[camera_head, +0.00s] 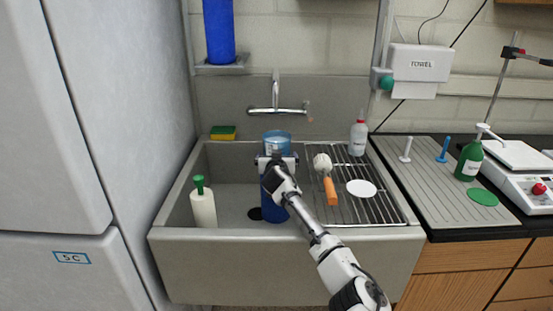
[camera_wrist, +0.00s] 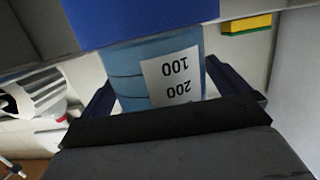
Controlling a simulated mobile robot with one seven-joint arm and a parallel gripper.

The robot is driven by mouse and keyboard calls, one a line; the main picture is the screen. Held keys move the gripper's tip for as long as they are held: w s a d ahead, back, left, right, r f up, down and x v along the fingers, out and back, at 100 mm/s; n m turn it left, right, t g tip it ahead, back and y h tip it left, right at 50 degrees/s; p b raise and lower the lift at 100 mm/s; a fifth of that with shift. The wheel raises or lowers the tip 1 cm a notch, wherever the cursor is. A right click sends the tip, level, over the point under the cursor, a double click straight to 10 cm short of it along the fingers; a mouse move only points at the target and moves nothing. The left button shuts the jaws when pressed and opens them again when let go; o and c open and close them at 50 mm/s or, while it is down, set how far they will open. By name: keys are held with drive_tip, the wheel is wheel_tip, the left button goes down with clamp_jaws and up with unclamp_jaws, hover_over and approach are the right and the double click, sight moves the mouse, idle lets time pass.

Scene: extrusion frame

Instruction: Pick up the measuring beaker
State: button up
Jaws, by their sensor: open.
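The measuring beaker (camera_head: 277,140) is translucent blue with a white label. It appears to stand on top of a blue cylinder (camera_head: 275,208) in the sink. In the wrist view the beaker (camera_wrist: 125,72) shows upside down, its label reading 100 and 200. My gripper (camera_head: 277,160) is open. In the wrist view its dark blue fingers (camera_wrist: 165,92) show on either side of the beaker; whether they touch it I cannot tell. My gripper hides part of the beaker's lower side in the head view.
A white bottle with a green cap (camera_head: 203,205) stands in the sink at the left. A faucet (camera_head: 276,100) rises behind the beaker. An orange-handled brush (camera_head: 329,188) and a white disc (camera_head: 361,188) lie on the rack (camera_head: 350,213) at the right. A sponge (camera_head: 223,132) lies on the back ledge.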

drive_tip(key=c, duration=1.2)
drive_tip(key=shift+r, duration=0.2)
drive_tip(key=shift+r+b, duration=1.3)
drive_tip(key=shift+r, duration=3.6)
